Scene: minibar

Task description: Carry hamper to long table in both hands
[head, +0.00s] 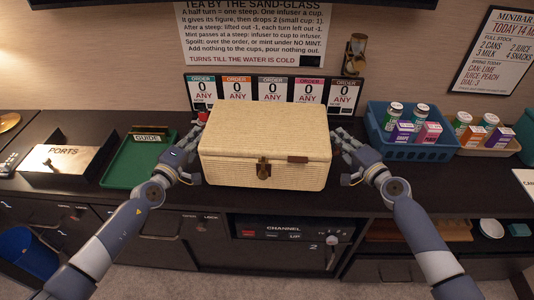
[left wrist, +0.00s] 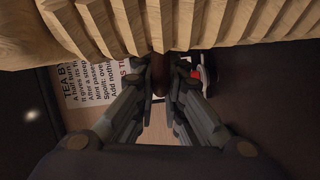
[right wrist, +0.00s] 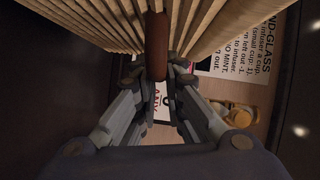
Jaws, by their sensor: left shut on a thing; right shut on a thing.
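The hamper (head: 266,140) is a cream woven box with a closed lid and a brown front clasp. It is at the middle of the dark counter in the head view; whether it rests on the counter or is just above it, I cannot tell. My left gripper (head: 194,140) is at its left side, shut on a brown handle seen in the left wrist view (left wrist: 160,74). My right gripper (head: 337,140) is at its right side, shut on a brown handle seen in the right wrist view (right wrist: 157,45). The long table cannot be made out.
A green tray (head: 116,175) and a PORTS box (head: 40,172) are left of the hamper. A blue basket (head: 400,150) of cans and cartons is to the right. Several order cards (head: 272,89) and a sand-glass (head: 355,52) are behind. An open shelf (head: 400,240) is below.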

